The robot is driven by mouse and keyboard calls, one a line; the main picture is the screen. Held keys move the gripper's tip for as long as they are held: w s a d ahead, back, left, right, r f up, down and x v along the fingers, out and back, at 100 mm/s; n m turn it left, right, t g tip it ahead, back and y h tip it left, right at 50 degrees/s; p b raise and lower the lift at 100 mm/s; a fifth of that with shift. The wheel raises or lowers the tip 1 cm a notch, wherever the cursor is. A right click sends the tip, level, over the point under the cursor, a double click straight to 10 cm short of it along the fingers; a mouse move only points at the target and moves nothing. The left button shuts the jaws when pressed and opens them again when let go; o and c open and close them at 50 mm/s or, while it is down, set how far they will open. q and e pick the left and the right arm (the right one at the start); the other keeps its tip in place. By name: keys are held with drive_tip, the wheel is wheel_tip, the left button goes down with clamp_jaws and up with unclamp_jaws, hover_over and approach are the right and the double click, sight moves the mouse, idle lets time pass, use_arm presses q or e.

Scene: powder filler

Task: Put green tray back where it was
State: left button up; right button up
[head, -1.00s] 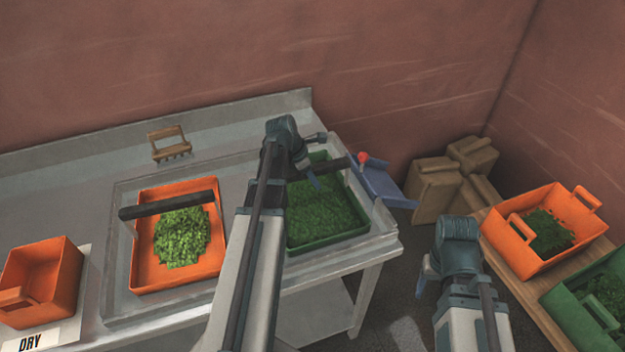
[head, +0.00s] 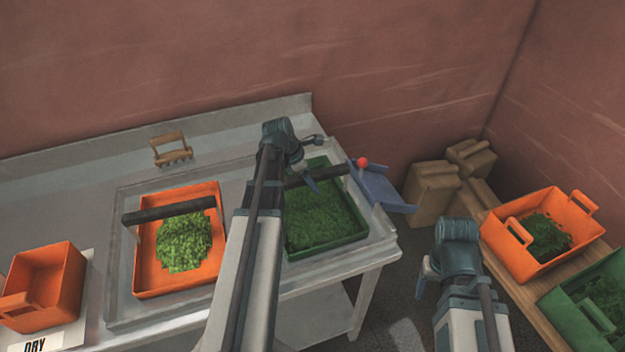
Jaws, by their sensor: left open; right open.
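The green tray (head: 326,246) holds green leaves and sits at the right end of the clear-walled frame on the metal table. A dark bar handle spans it, partly hidden by my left arm. My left gripper (head: 315,162) is open over the tray's back left part, close to the handle; I cannot tell whether it touches. My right gripper (head: 424,277) is open and empty, low over the floor to the right of the table.
An orange tray (head: 145,279) with leaves sits left in the same frame. An empty orange bin (head: 45,285) stands far left. A wooden-handled rake (head: 170,148) lies behind. An orange crate (head: 513,262) and green crate (head: 562,317) stand on a bench at right. A blue chute (head: 380,188) adjoins the table.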

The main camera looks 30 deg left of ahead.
use_arm(q)
drive_tip(key=p+v, duration=0.7)
drive_tip(key=v, duration=0.1)
drive_tip(key=shift+r, duration=0.45)
drive_tip(key=shift+s+a+r+p, duration=0.2)
drive_tip(key=shift+s+r+p, duration=0.05)
drive_tip(key=shift+r+p, duration=0.35)
drive_tip(key=shift+f, duration=0.1)
drive_tip(key=s+d+m+g+y, duration=0.1)
drive_tip(key=s+d+m, duration=0.3)
drive_tip(key=d+m, duration=0.6)
drive_tip(key=s+d+f+m+g+y, duration=0.1)
drive_tip(key=s+d+m, duration=0.4)
drive_tip(key=d+m, duration=0.6)
drive_tip(key=s+d+m+g+y, duration=0.1)
drive_tip(key=s+d+m, duration=0.3)
drive_tip(key=d+m, duration=0.6)
drive_tip(key=shift+s+d+f+m+g+y, duration=0.35)
drive_tip(key=shift+d+y, duration=0.25)
drive_tip(key=shift+d, duration=0.35)
